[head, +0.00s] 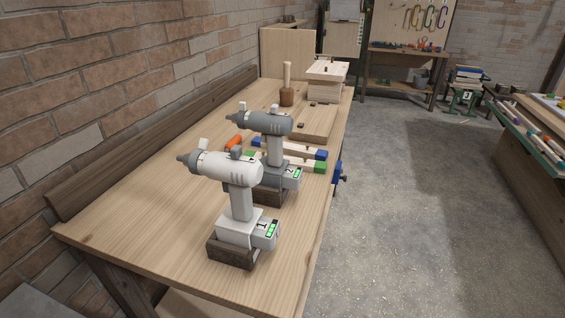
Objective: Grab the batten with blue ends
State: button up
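The batten with blue ends (303,150) lies crosswise on the wooden workbench (150,215), behind the two drills. Its right blue end (321,155) shows near the bench's right edge, and its left blue end (257,142) shows beside the grey drill. The grey drill hides part of its length. A similar batten with green ends (307,163) lies just in front of it, partly hidden by the same drill. My gripper is not in view.
A white drill (235,185) and a grey drill (272,140) stand upright on the bench. A brick wall borders the left. Concrete floor (400,200) is clear on the right.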

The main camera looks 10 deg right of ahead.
aim_at(320, 154)
jog(key=i+l, duration=0.5)
jog(key=i+l+z, duration=0.1)
jog(key=i+l, duration=0.35)
jog(key=i+l+z, duration=0.1)
jog(key=i+l, duration=0.35)
jog(key=i, duration=0.15)
jog(key=i+l, duration=0.35)
jog(key=i, duration=0.2)
